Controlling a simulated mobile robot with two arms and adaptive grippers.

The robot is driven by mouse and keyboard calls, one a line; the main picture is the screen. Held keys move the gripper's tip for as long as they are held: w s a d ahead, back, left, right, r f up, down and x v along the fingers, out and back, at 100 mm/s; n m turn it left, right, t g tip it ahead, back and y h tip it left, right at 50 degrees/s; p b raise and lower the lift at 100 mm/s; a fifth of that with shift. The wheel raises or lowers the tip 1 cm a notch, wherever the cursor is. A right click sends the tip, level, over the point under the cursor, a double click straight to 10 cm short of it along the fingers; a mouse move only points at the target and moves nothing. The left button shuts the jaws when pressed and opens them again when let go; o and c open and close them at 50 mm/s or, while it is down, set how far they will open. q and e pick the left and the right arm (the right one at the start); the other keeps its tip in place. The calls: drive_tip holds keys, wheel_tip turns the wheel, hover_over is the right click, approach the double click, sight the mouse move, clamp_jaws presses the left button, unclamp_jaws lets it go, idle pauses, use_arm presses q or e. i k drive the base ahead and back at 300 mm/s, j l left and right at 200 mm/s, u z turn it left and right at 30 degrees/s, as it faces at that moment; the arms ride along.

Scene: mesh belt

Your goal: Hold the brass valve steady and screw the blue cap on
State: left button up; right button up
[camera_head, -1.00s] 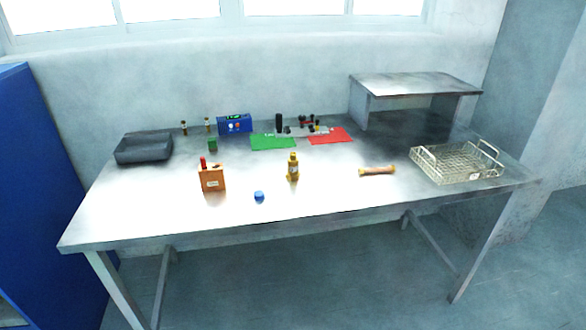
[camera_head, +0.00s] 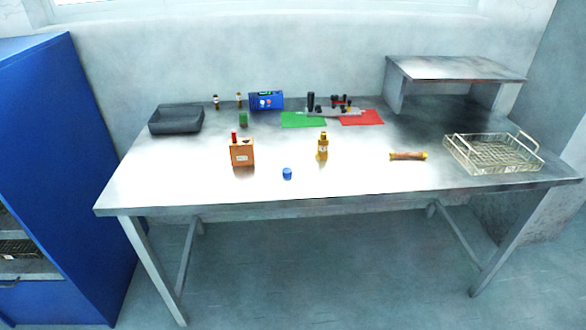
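The brass valve (camera_head: 322,148) stands upright near the middle of the steel table, with a pale label on its body. The blue cap (camera_head: 287,174) lies on the table to the left of the valve and closer to the front edge, apart from it. Neither of my grippers shows in the head view.
On the steel table (camera_head: 220,190) are an orange-brown box (camera_head: 242,153), a dark tray (camera_head: 176,120), a blue device (camera_head: 266,101), green (camera_head: 303,120) and red (camera_head: 362,118) mats, a brass-ended rod (camera_head: 408,156), a wire basket (camera_head: 492,168) and a raised shelf (camera_head: 455,68).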

sight(322, 153)
drive_tip(key=i+l+u, duration=0.45)
drive_tip(key=l, duration=0.15)
drive_tip(key=l+u, duration=0.25)
drive_tip(key=i+l+u, duration=0.2)
drive_tip(key=l, duration=0.25)
drive_tip(key=l+u, duration=0.25)
drive_tip(key=l, duration=0.15)
drive_tip(key=i, duration=0.05)
